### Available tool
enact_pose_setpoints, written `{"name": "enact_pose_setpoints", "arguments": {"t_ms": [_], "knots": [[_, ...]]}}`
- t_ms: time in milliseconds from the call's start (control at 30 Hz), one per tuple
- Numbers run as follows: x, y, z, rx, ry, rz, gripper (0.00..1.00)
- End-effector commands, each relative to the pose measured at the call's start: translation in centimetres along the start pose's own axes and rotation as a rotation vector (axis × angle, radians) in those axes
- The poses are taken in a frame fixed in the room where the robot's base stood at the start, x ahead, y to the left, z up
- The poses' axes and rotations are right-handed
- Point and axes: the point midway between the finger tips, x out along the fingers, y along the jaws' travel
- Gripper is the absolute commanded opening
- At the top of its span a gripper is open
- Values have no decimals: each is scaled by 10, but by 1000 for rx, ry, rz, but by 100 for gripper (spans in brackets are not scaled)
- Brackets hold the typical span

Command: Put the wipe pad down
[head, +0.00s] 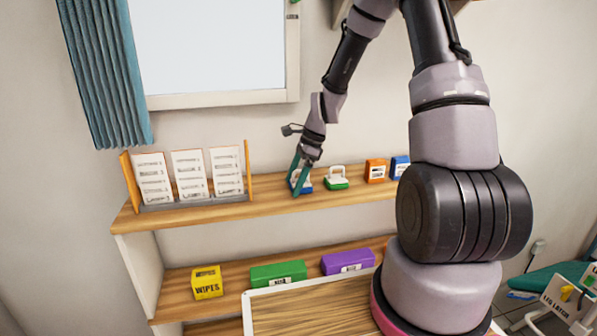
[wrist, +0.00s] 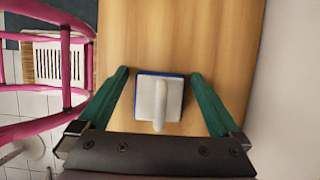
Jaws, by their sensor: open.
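A pad with a white top, a white handle and a blue base, which I take as the wipe pad (wrist: 146,90), rests on the wooden upper shelf (head: 240,209). My gripper (wrist: 160,74) is open around it, one green finger on each side with a gap to the pad. In the head view my gripper (head: 299,184) points down at the shelf and partly hides this blue-based pad (head: 306,186). A similar pad with a green base (head: 337,178) sits just to its right.
An orange box (head: 375,171) and a blue box (head: 400,167) stand further right. A rack of cards (head: 190,177) is at the left. The lower shelf holds a yellow WIPES box (head: 207,284), a green box (head: 278,275) and a purple box (head: 348,262). Shelf between rack and gripper is clear.

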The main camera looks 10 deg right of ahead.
Motion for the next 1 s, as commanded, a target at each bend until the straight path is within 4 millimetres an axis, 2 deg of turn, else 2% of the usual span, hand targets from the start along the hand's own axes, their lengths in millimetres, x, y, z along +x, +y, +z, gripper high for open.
{"name": "enact_pose_setpoints", "arguments": {"t_ms": [167,500,767,867,1000], "knots": [[-29,-2,0,-1,2,-7,100],[-98,-1,0,-1,2,-6,100],[-125,2,2,-23,10,-13,100],[-145,11,9,-106,41,-44,100],[-190,39,24,-320,123,-119,100]]}}
